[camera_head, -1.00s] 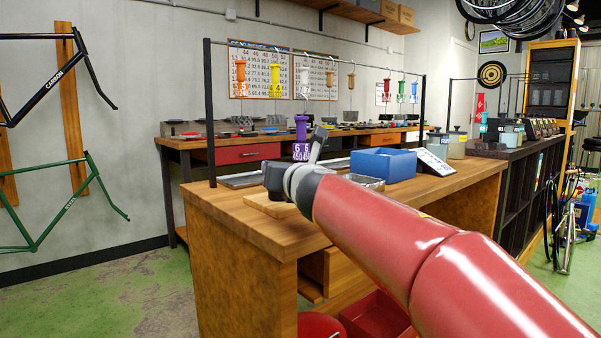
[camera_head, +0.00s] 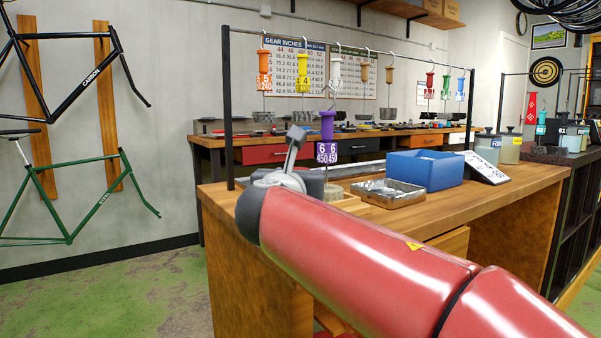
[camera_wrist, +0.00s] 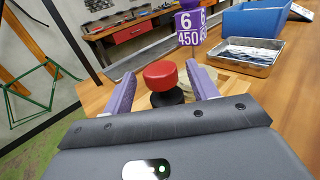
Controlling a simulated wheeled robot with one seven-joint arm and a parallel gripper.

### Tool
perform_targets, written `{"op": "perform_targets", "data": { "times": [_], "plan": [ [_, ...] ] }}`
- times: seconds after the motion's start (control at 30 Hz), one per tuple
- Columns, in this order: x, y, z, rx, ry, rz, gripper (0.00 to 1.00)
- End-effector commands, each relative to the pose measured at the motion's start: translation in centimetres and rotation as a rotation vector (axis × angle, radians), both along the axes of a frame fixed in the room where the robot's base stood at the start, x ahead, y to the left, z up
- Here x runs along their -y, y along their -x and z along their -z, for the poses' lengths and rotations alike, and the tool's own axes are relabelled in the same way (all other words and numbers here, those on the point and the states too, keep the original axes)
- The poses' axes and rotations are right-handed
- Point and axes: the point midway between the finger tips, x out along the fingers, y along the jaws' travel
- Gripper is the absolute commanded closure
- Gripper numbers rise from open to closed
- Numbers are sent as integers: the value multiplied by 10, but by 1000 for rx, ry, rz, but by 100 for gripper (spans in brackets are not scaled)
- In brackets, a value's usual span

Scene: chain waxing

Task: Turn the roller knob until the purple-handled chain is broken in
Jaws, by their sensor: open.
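The roller knob (camera_wrist: 161,76) is a red round cap on a black stem, seen in the wrist view above a pale wooden base. My gripper (camera_wrist: 165,84) is open, with one purple finger on each side of the knob; I cannot tell whether either touches it. That tag (camera_wrist: 188,28) also shows in the wrist view, beyond the knob. In the head view my arm hides the knob and my fingers.
A metal tray (camera_head: 388,193) and a blue box (camera_head: 426,170) stand on the wooden bench (camera_head: 450,212), right of the wooden base (camera_head: 346,203). A black post (camera_head: 227,110) rises at the left. Several other coloured-handled chains hang along the rail.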

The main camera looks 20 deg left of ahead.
Motion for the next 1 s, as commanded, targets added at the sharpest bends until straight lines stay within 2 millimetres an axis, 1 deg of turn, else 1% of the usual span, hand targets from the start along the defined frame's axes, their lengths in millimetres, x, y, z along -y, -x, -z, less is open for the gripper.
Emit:
{"op": "perform_targets", "data": {
  "times": [0.03, 0.2, 0.47, 0.57, 0.8, 1.0],
  "plan": [
    [-1, -7, 0, -1, 0, 1, 42],
    [-2, -19, 0, 0, 0, 1, 42],
    [-2, -20, 0, 1, 0, 1, 42],
    [-2, -20, 0, 0, 0, 1, 54],
    [-2, -20, 0, 0, 0, 0, 85],
    [-2, -20, 0, 0, 0, -12, 85]
  ]
}}
